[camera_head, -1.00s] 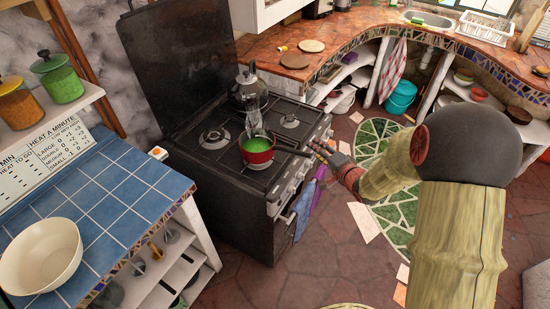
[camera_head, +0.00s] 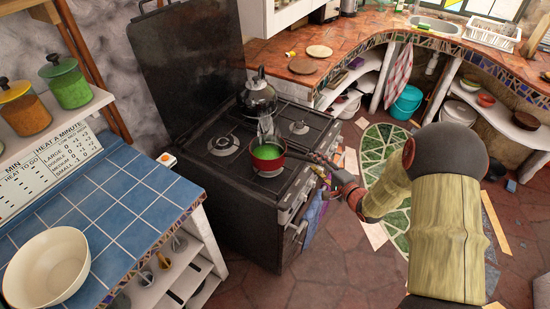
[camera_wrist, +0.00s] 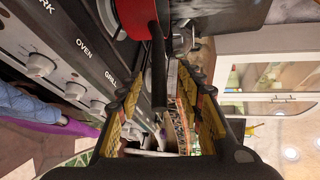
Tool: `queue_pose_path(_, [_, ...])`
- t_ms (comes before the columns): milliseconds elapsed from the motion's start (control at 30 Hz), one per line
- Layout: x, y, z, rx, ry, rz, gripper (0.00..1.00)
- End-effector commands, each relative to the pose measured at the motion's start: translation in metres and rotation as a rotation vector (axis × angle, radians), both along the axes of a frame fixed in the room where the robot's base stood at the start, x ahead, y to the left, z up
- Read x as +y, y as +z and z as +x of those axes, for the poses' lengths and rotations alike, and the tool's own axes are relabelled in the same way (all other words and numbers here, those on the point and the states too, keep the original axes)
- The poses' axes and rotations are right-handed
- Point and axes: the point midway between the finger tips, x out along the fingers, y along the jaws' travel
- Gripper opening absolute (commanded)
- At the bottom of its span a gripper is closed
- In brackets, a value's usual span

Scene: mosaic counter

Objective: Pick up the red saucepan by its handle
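The red saucepan (camera_head: 267,157), with green contents, sits on the front burner of the dark stove. Its dark handle (camera_head: 298,156) points right, past the stove's front edge. My gripper (camera_head: 322,164) is at the handle's outer end, in front of the stove. In the wrist view, part of the red pan (camera_wrist: 133,14) shows at the top and the handle (camera_wrist: 158,75) runs down between the two fingers of my gripper (camera_wrist: 163,92). The fingers are apart, with visible gaps on both sides of the handle. Contact is not visible.
A kettle (camera_head: 258,95) stands behind the saucepan on the stove (camera_head: 205,185). Knobs (camera_wrist: 74,91) and a cloth (camera_wrist: 45,105) on the stove front are close to my gripper. A blue tiled counter (camera_head: 130,205) with a cream bowl (camera_head: 48,268) is at left.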

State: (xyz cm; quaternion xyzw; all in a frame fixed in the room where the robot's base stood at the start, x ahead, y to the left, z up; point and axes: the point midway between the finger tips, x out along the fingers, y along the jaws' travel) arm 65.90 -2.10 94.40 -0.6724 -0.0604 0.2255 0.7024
Motion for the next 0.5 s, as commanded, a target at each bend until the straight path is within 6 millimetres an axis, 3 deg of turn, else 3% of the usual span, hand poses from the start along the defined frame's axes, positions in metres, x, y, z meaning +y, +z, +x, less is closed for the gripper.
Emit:
queue_pose_path(200, [0.015,-0.01,0.027,0.0,0.002,0.0,0.37])
queue_pose_path(500, [0.016,-0.009,0.031,0.001,0.0,0.0,0.35])
